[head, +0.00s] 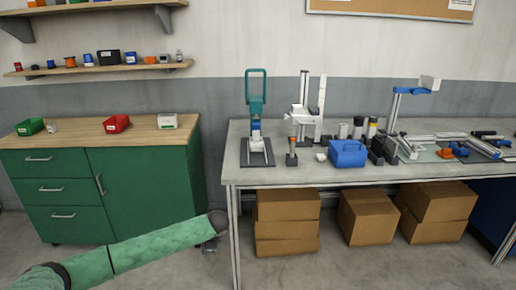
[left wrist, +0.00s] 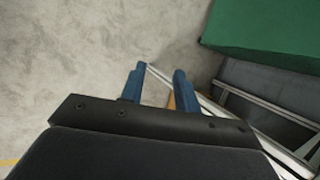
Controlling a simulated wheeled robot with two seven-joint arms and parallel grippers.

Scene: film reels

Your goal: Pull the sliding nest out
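A hand press with a teal lever handle (head: 256,90) stands upright on the left part of the grey workbench (head: 330,174). A pale nest (head: 257,150) sits low at the press's base, below a blue part; how far out it sits is hard to tell. My left arm reaches in from the lower left. My left gripper (head: 209,246) hangs low in front of the green cabinet, left of the bench's front leg and well below the press. In the left wrist view the blue fingers of the left gripper (left wrist: 158,84) stand apart with nothing between them. My right gripper is out of view.
A blue case (head: 348,154) and a small dark stand with an orange top (head: 292,153) are right of the press. Cardboard boxes (head: 287,222) fill the space below the bench. The green cabinet (head: 150,185) stands left, with a gap before the bench.

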